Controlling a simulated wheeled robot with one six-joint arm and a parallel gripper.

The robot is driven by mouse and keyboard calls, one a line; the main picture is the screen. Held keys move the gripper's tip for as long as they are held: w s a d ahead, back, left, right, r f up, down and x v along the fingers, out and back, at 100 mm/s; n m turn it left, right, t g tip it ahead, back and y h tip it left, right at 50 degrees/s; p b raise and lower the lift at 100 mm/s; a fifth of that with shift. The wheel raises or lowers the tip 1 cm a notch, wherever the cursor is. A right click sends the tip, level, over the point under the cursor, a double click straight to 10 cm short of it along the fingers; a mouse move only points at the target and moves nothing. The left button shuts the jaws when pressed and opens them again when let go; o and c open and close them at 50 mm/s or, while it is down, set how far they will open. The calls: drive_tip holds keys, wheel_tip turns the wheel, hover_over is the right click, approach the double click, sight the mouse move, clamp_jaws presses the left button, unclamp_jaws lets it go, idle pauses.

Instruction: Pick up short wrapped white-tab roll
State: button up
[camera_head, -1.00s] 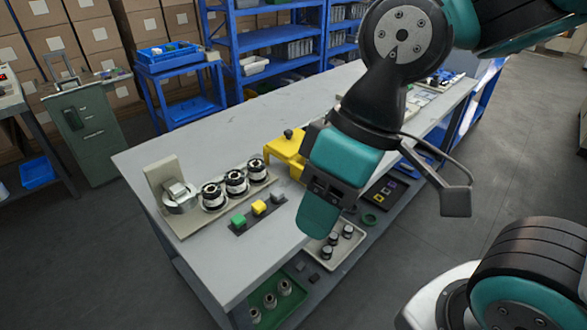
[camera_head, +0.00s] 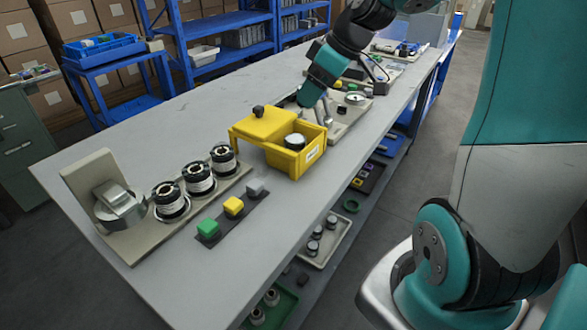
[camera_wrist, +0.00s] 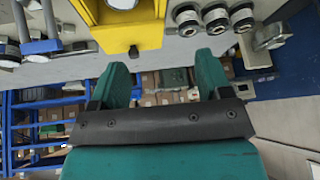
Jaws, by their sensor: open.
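Three dark-capped rolls with white bands (camera_head: 198,178) stand in a row on a beige base at the left of the bench; they also show at the top of the wrist view (camera_wrist: 216,17). Another light, dark-rimmed roll (camera_head: 295,142) sits in the open part of the yellow box (camera_head: 284,160). I cannot tell which roll is the short wrapped white-tab one. My gripper (camera_head: 318,103) is over the bench behind the yellow box, partly hidden by its own housing. In the wrist view my gripper (camera_wrist: 161,78) has its fingers wide apart, with nothing between them.
A strip with green, yellow and grey blocks (camera_head: 233,206) lies in front of the rolls. A metal cylinder fixture (camera_head: 120,205) stands at the left end. More small rolls (camera_head: 315,240) sit in a lower-shelf tray. The bench behind the roll row is clear.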

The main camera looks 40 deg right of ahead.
approach(295, 149)
drive_tip(key=shift+t+h, duration=0.3)
drive_tip(key=shift+w+d+r+b+x, duration=0.1)
drive_tip(key=shift+w+d+b+x, duration=0.15)
drive_tip(key=shift+x, duration=1.45)
drive_tip(key=shift+w+d+r+b+x, duration=0.15)
drive_tip(key=shift+w+x, duration=0.15)
drive_tip(key=shift+x, duration=1.4)
drive_tip(key=shift+w+d+b+x, duration=0.1)
drive_tip(key=shift+w+d+x, duration=0.15)
drive_tip(key=shift+x, duration=1.45)
drive_tip(key=c, duration=0.8)
